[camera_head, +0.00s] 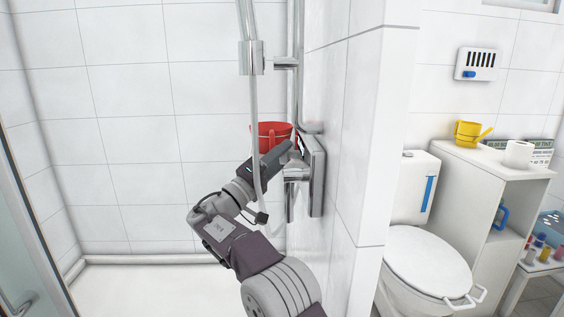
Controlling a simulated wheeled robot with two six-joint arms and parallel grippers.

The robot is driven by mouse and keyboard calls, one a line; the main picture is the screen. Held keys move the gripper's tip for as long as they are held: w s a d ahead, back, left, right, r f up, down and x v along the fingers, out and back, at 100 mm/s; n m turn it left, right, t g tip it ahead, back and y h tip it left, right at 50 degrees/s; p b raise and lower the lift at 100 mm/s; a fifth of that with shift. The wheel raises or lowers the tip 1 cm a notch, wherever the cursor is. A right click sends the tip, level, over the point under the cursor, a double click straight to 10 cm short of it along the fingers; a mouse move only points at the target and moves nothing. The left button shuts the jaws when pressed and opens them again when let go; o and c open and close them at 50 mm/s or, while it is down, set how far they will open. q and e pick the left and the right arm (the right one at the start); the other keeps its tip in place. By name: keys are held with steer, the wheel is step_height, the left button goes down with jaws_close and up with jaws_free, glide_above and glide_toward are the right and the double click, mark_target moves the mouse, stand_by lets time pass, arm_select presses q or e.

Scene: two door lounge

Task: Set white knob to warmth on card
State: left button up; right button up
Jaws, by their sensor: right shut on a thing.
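My right gripper (289,153) reaches up to the chrome shower control plate (317,172) on the side of the tiled partition. It is shut at the front of this plate, on what appears to be the white knob. The gripper hides the knob, so its colour and setting cannot be read. My left gripper is not in view.
A red bucket (271,132) is just behind my gripper. A shower hose (252,112) hangs in front of my right arm. The tiled partition (368,150) stands right of it.

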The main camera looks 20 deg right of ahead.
steer(key=shift+f+m+g+h+b, duration=0.3)
steer(key=shift+m+g+h+b, duration=0.15)
steer(key=shift+m+h, duration=0.4)
steer(key=shift+r+m+g+h, duration=0.15)
steer(key=shift+m+g+h, duration=0.4)
steer(key=shift+m, duration=0.6)
steer(key=m+g+h+p, duration=0.1)
steer(key=m, duration=0.1)
steer(key=shift+r+m+g, duration=0.15)
steer(key=shift+m+g, duration=0.15)
steer(key=shift+m+g+h+p, duration=0.4)
steer(key=shift+m+g+p, duration=0.3)
steer(key=shift+m+g, duration=0.1)
steer(key=o, duration=1.4)
